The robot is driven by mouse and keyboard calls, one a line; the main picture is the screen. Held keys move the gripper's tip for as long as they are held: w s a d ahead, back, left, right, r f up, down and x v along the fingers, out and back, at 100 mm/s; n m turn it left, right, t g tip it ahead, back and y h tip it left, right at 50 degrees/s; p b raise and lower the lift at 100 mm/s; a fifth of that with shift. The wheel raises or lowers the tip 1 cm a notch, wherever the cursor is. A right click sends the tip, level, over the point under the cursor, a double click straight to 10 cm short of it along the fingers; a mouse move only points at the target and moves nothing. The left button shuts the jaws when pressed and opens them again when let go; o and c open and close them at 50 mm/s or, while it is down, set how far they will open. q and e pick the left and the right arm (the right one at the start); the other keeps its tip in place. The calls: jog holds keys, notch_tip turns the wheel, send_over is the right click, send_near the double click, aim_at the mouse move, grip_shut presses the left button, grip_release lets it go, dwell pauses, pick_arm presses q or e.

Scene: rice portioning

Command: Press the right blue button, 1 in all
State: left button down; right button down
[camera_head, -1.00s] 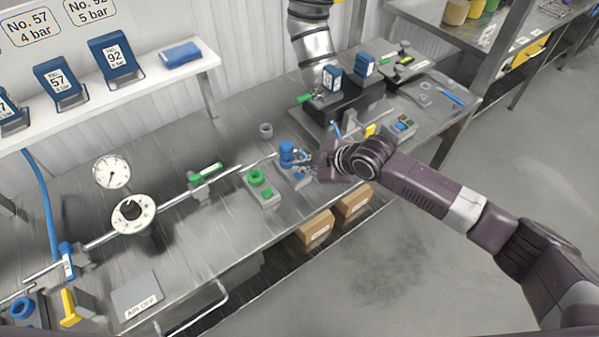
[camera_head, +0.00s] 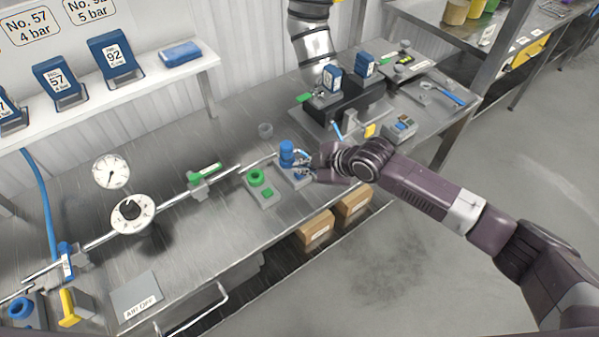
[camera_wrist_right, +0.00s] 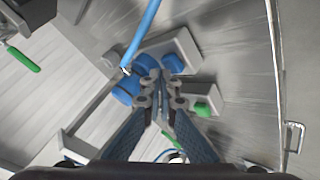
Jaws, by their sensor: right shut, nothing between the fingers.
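The right blue station is a grey box (camera_head: 305,178) with a blue cylinder (camera_head: 287,152) standing on it. In the right wrist view its blue button (camera_wrist_right: 173,63) sits on the grey box (camera_wrist_right: 188,47), beside more blue parts (camera_wrist_right: 125,87). My right gripper (camera_head: 301,166) is at this station, just right of the cylinder. It is shut and empty, and its fingertips (camera_wrist_right: 158,76) appear right beside the blue button. I cannot tell whether they touch it. In the head view the fingers largely hide the button. My left gripper is not in view.
A green station (camera_head: 264,198) stands to the left, with its green button (camera_wrist_right: 208,107) close to my right fingers in the wrist view. A pipe with a gauge (camera_head: 110,172) runs along the bench. Another blue ring (camera_head: 20,308) is far left.

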jog(key=shift+f+b, duration=0.35)
jog(key=shift+f, duration=0.25)
dwell(0.6)
jog(key=shift+r, duration=0.1)
jog(key=shift+r+p, duration=0.85)
notch_tip(320, 180, up, 5)
jog(key=p, duration=0.4)
jog(key=shift+r, duration=0.1)
dwell(0.5)
